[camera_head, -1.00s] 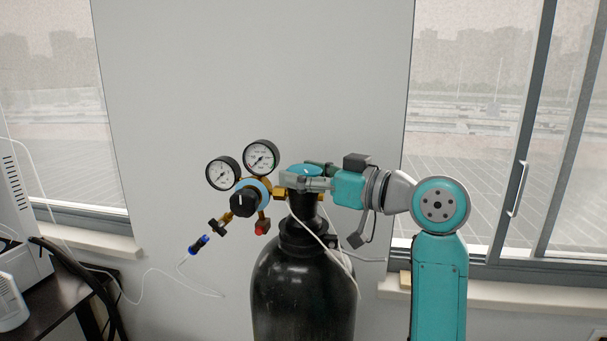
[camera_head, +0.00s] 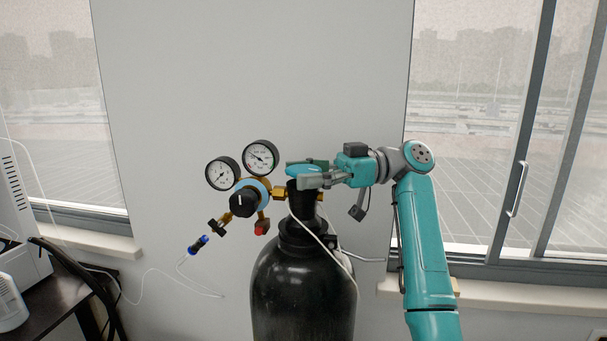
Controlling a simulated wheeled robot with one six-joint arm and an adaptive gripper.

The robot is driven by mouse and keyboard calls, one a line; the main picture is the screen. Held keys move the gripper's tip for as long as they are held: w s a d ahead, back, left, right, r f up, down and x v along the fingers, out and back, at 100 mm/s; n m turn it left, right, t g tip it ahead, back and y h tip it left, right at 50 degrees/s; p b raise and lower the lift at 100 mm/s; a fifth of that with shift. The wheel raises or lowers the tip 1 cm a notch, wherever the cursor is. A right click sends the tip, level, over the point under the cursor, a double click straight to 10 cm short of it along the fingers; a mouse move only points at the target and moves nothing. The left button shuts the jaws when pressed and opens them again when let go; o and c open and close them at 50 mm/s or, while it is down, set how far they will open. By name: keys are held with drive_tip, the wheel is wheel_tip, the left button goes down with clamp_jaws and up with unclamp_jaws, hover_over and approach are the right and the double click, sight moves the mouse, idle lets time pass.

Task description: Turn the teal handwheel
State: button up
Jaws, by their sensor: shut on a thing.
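The teal handwheel (camera_head: 301,170) sits on top of the black gas cylinder (camera_head: 303,290), above its valve neck. My gripper (camera_head: 308,172) reaches in from the right, roughly level, with one finger on the near side and one on the far side of the handwheel. It is shut on the handwheel. The near finger hides part of the wheel's front and right rim. The wheel's left part shows beyond the fingertips.
Two round gauges (camera_head: 243,165) and a regulator with a black knob (camera_head: 243,201) sit left of the valve. A thin white hose (camera_head: 322,243) hangs over the cylinder's front. A dark table (camera_head: 58,305) with equipment stands at the lower left. A window sill (camera_head: 520,295) is at right.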

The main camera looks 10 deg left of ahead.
sight(303, 168)
drive_tip(key=shift+n+g+h, duration=0.6)
drive_tip(key=shift+n+g, duration=0.2)
drive_tip(key=shift+g, duration=0.3)
drive_tip(key=shift+f, duration=0.1)
drive_tip(key=o, duration=1)
wheel_tip(303, 168, up, 10)
drive_tip(key=shift+r, duration=0.1)
